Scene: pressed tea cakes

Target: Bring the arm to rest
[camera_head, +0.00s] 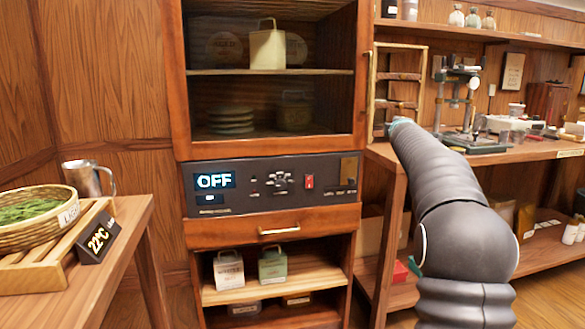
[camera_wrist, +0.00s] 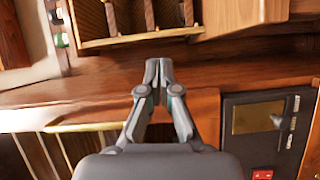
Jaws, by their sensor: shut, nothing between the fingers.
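My gripper (camera_wrist: 158,70) is shut and empty in the wrist view, its two grey fingertips together. It points over a reddish-brown wooden surface (camera_wrist: 75,88), with a wooden rack (camera_wrist: 135,28) beyond the tips. Whether the tips touch anything, I cannot tell. In the head view my dark grey arm is stretched up and away on the right, and its far end lies near the cabinet's right side. The fingers cannot be made out there.
The cabinet (camera_head: 177,110) has a dark control panel (camera_head: 235,202) reading OFF, with a red switch (camera_head: 309,181). A workbench (camera_head: 540,150) with a press (camera_head: 462,105) stands at right.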

